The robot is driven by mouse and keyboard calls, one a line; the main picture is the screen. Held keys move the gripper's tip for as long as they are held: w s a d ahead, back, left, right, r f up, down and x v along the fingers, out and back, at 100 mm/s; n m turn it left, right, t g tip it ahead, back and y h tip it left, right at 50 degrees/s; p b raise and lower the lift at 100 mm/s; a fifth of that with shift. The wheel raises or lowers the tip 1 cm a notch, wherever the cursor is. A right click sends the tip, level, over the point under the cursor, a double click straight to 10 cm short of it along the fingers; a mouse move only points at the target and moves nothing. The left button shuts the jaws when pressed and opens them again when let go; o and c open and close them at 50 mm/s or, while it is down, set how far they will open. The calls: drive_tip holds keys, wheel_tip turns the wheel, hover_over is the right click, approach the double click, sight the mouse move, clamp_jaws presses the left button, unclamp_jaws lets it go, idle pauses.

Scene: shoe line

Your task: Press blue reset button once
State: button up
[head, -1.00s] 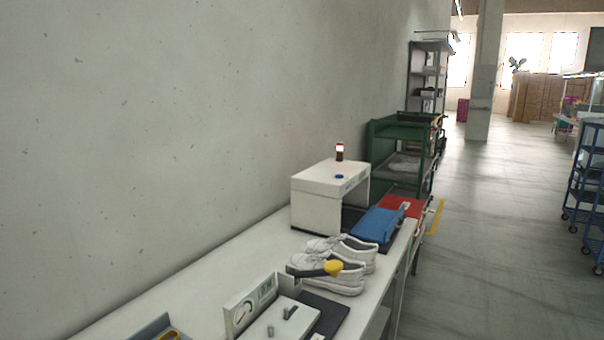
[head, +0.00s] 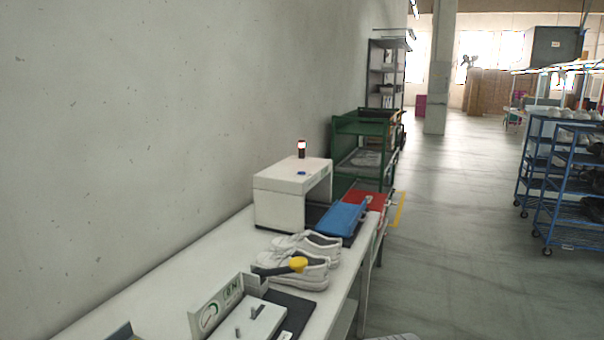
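The blue reset button (head: 301,173) is a small round disc on top of a white box-shaped machine (head: 280,208) on the workbench. A small signal lamp (head: 301,148), lit whitish with red, stands on the machine's top behind the button. The button looks uncovered, but it is too small to tell its press state. My gripper is not visible in the head view.
A gauge fixture (head: 215,308) is nearer. A blue tray (head: 342,217) lies beside the machine. A green cart (head: 352,130) stands behind. Open floor (head: 455,240) lies right; blue racks (head: 560,185) stand beyond.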

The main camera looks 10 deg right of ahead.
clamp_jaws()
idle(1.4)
